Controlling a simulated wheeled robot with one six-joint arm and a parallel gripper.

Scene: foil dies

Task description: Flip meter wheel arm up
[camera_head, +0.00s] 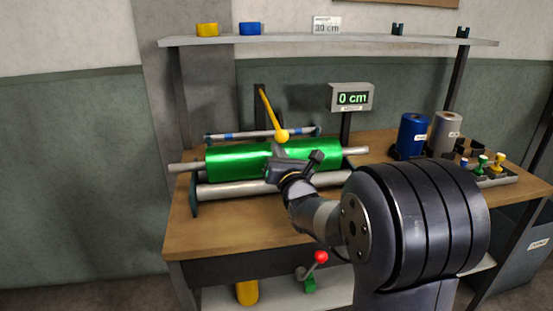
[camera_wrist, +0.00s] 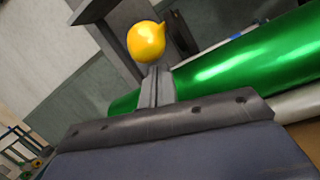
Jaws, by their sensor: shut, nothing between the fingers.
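The yellow meter wheel arm (camera_head: 269,108) slopes down from a dark post (camera_head: 259,101) behind the rollers. Its yellow round end (camera_head: 282,136) is at the upper edge of the green foil roll (camera_head: 231,161). My gripper (camera_head: 275,152) is shut and empty in front of the green roll, just below the yellow end. In the wrist view, the yellow end (camera_wrist: 147,41) shows just beyond my gripper's fingertips (camera_wrist: 154,72), with the green roll (camera_wrist: 256,55) behind and to the right. I cannot tell whether the fingertips touch the yellow end.
A display (camera_head: 352,98) reading "0 cm" stands right of the arm. Blue (camera_head: 412,134) and grey (camera_head: 446,132) rolls and a tray (camera_head: 497,181) of small coloured pieces are at the bench's right. A shelf (camera_head: 290,40) spans above. A red-knobbed lever (camera_head: 320,257) is below the bench.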

